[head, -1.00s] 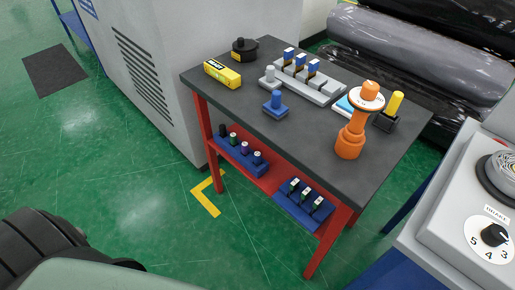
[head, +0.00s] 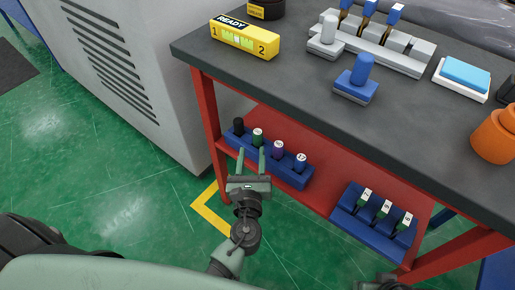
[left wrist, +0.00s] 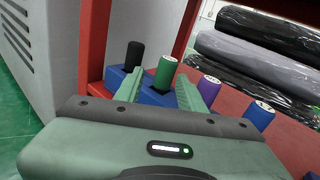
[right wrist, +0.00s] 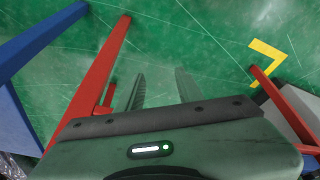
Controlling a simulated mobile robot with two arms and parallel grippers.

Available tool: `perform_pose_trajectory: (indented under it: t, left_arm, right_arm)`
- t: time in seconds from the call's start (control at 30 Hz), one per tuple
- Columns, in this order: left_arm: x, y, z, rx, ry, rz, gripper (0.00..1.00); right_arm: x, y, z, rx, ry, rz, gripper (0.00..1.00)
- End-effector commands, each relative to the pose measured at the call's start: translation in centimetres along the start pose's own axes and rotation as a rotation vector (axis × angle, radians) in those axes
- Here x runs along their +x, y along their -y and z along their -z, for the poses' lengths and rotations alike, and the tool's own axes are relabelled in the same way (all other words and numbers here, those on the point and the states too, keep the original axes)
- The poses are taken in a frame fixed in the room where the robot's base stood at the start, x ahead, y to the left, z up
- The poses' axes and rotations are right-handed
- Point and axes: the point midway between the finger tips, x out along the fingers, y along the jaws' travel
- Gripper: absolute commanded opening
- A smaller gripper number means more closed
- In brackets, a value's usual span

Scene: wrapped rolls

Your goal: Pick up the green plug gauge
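The green plug gauge (head: 257,136) stands upright in a blue rack (head: 270,165) on the red lower shelf, between a black and a purple gauge. My left gripper (head: 251,155) is open at the front of the rack. In the left wrist view the green gauge (left wrist: 166,72) shows between the two spread fingers, a little beyond them; I cannot tell if either finger touches it. My right gripper (right wrist: 163,85) is open and empty above the green floor, close to a red table leg.
The black gauge (left wrist: 134,55) and purple gauge (left wrist: 206,89) stand close on either side. The dark tabletop (head: 290,75) overhangs the shelf. A second blue rack (head: 375,218) holds several gauges to the right. A grey cabinet (head: 150,90) stands at left.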

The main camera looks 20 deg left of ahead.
Motion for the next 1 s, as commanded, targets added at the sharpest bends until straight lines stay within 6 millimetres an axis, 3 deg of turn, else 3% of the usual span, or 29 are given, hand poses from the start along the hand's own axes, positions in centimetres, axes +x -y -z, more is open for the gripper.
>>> perform_pose_trajectory:
  t: [0.17, 0.7, 0.97, 1.0]
  left_arm:
    - [0.8, 1.1, -1.1, 0.109, 0.047, 0.026, 0.39]
    - [7.6, 1.3, -1.0, 0.11, 0.045, 0.028, 0.39]
    - [7.9, 1.3, -1.0, 0.11, 0.043, 0.028, 0.39]
    - [7.9, 1.3, -1.0, 0.11, 0.043, 0.028, 0.34]
  right_arm:
    - [-0.7, 0.0, 0.0, 0.001, -0.004, -0.001, 0.36]
    - [-1.7, -0.1, -0.1, 0.001, -0.012, -0.002, 0.36]
    - [-1.7, -0.1, -0.1, 0.001, -0.012, -0.002, 0.36]
    - [-1.7, -0.1, -0.1, 0.001, -0.012, -0.002, 0.36]
